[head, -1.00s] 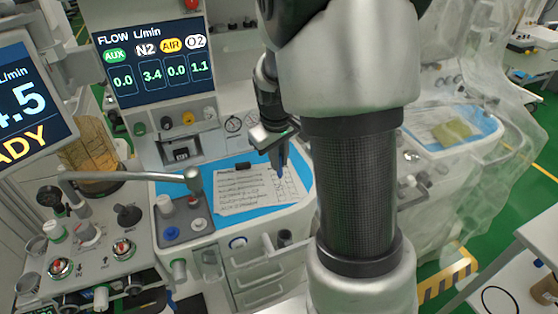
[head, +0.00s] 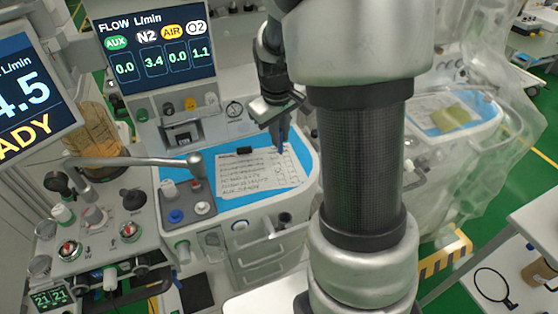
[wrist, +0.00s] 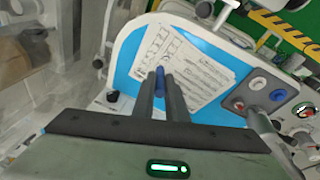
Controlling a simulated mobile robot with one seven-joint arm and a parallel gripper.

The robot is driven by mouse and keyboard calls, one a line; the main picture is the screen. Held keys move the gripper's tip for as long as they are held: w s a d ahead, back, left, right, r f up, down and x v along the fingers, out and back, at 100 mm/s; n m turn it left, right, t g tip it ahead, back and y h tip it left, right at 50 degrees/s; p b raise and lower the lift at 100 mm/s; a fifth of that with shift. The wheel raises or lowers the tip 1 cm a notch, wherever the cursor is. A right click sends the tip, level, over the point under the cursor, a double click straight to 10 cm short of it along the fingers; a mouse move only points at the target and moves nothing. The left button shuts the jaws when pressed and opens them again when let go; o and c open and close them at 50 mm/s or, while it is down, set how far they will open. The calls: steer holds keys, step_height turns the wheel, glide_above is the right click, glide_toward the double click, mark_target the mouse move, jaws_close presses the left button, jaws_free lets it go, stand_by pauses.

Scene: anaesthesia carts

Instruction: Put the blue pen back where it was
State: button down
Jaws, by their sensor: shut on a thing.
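My gripper (head: 279,126) is shut on the blue pen and points down over the right part of a printed checklist sheet (head: 240,182). In the wrist view the blue pen (wrist: 160,74) shows between the two fingertips (wrist: 160,84), with the sheet (wrist: 195,72) beyond it. Most of the pen is hidden by the fingers. I cannot tell whether its tip touches the paper. The sheet lies on a blue mat (head: 235,203) on the cart's worktop, with a black clip (head: 244,150) at its top edge.
A grey arm (head: 130,161) reaches across to a small block with knobs (head: 185,210) left of the sheet. The flow display (head: 158,50) stands behind. A plastic-draped cart (head: 470,150) is at the right. Drawers (head: 262,255) are below the worktop.

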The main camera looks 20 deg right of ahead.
steer(key=s+a+f+g+y, duration=0.1)
steer(key=s+a+f+g, duration=0.1)
steer(key=s+f, duration=0.6)
steer(key=shift+s+a+f+b, duration=0.15)
steer(key=shift+s+f+b, duration=0.3)
steer(key=shift+f, duration=0.9)
steer(key=shift+s+a+f+b, duration=0.1)
steer(key=shift+s+f+b, duration=0.3)
steer(key=shift+f, duration=0.95)
steer(key=shift+s+a+f+b, duration=0.15)
steer(key=shift+s+f+b, duration=0.3)
steer(key=shift+f, duration=0.9)
steer(key=c, duration=2.2)
jaws_free()
steer(key=shift+f, duration=0.1)
steer(key=o, duration=0.4)
steer(key=shift+o, duration=0.2)
steer(key=shift+r, duration=0.2)
